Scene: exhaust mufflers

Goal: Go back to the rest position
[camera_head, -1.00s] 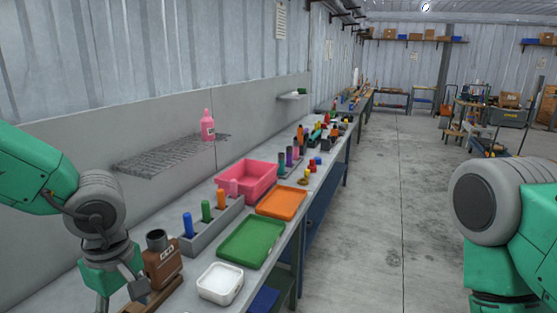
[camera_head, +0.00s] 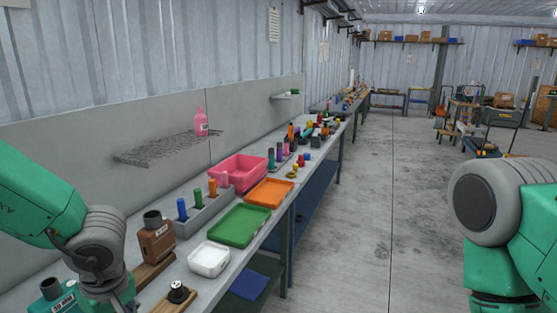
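My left arm comes in from the left edge and hangs down over the near left end of the workbench (camera_head: 205,293). Its gripper is below the picture or hidden behind the wrist. My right arm is at the right edge, over the floor. Its gripper is below the picture too. Near the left wrist stand a brown muffler-like block (camera_head: 156,240) with a dark round opening and a teal block (camera_head: 58,297) with a similar opening. Nothing held by either gripper can be seen.
A white tray (camera_head: 209,273), green tray (camera_head: 272,229), orange tray (camera_head: 292,190) and pink bin (camera_head: 224,170) stand on the bench. A grey rack (camera_head: 208,222) holds coloured cylinders. A wire shelf (camera_head: 150,153) juts from the wall. The floor aisle (camera_head: 365,220) is clear.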

